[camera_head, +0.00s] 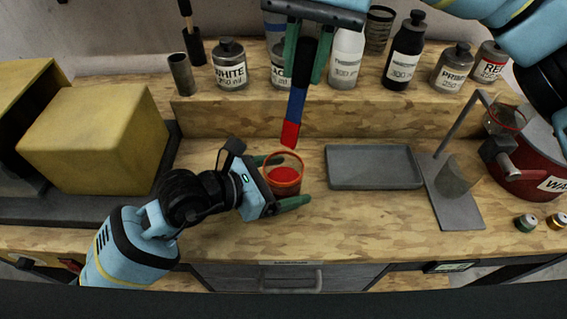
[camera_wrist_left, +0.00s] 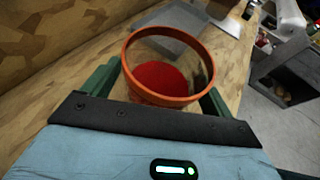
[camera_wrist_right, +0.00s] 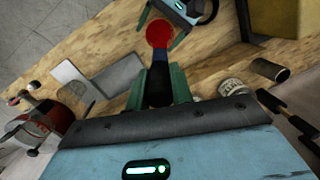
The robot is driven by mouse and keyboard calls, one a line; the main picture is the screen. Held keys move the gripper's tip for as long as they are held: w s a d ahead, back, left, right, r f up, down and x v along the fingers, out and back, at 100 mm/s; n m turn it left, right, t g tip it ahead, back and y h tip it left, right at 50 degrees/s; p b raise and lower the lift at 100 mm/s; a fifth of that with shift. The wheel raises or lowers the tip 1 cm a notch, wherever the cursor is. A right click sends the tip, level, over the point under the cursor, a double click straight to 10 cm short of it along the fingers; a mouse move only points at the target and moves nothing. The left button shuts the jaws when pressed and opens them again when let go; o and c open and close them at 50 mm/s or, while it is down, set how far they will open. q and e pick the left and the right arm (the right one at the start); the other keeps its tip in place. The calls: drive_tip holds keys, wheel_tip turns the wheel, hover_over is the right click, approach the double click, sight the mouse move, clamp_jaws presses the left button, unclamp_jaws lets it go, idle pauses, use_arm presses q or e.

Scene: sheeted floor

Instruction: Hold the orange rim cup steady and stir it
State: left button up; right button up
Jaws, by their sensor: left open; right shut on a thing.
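The cup (camera_head: 284,178) has an orange rim, clear sides and red contents. It stands upright on the wooden bench, and its wide rim fills the middle of the left wrist view (camera_wrist_left: 136,44). My left gripper (camera_head: 277,182) is open, with its green fingers on either side of the cup; I cannot tell whether they touch it. My right gripper (camera_head: 306,52) is shut on a stirring stick (camera_head: 297,105) with a black grip, blue middle and red end. The stick points down, its red end above and behind the cup. In the right wrist view, red end and cup contents cannot be told apart.
A grey tray (camera_head: 374,185) lies right of the cup, beside a grey stand (camera_head: 482,211) and a red pot (camera_head: 541,165). A yellow box (camera_head: 95,140) stands left. Several bottles, including one marked WHITE (camera_head: 230,70), line the shelf behind.

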use_arm(q)
drive_tip(key=v, duration=1.2)
drive_tip(key=shift+s+f, duration=0.1)
drive_tip(key=shift+s, duration=0.05)
